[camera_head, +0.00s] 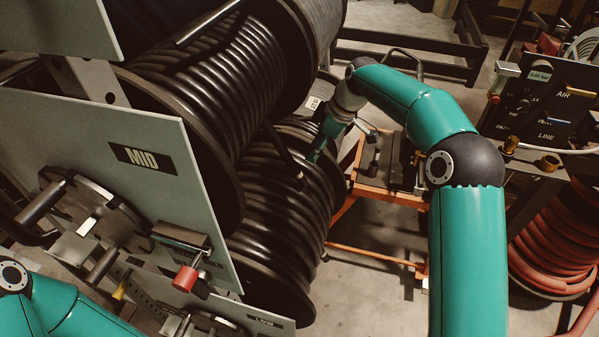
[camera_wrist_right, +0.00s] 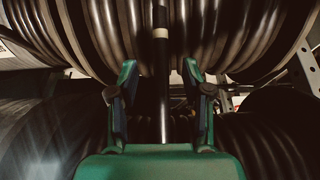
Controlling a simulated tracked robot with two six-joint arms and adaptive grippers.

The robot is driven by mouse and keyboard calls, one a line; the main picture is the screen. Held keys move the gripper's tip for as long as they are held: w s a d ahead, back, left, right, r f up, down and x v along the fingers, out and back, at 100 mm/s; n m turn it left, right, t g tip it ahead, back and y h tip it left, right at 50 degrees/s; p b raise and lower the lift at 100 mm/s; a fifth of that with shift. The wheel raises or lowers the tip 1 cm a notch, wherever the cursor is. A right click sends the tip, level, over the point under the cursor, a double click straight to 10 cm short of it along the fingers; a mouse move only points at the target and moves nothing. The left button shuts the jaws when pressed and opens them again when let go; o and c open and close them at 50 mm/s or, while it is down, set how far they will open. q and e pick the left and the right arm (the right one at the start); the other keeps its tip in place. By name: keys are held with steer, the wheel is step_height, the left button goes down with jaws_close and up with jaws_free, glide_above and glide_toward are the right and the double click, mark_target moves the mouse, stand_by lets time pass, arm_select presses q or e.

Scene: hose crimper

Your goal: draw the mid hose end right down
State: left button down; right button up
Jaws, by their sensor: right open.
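The mid hose end (camera_head: 286,155) is a short black length that hangs from the mid reel (camera_head: 222,75) in front of the lower reel. In the right wrist view the hose end (camera_wrist_right: 161,85) hangs upright between the fingers, with a pale band near its top. My right gripper (camera_head: 315,155) is just right of the hose end. In the right wrist view this gripper (camera_wrist_right: 161,75) is open, one finger on each side of the hose, with gaps showing. My left arm shows at the bottom left; its gripper is out of view.
The lower reel (camera_head: 280,195) lies close below the hose end. A white MID panel (camera_head: 60,125) with a red-knobbed lever (camera_head: 187,277) stands at left. An orange-framed bench (camera_head: 385,185), a dark AIR panel (camera_head: 550,100) and a red hose coil (camera_head: 560,240) are at right.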

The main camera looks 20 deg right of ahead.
mark_target(299, 174)
steer(key=p+x, duration=0.1)
steer(key=x, duration=1.1)
steer(key=shift+a+p, duration=0.1)
steer(key=shift+p, duration=0.25)
jaws_close()
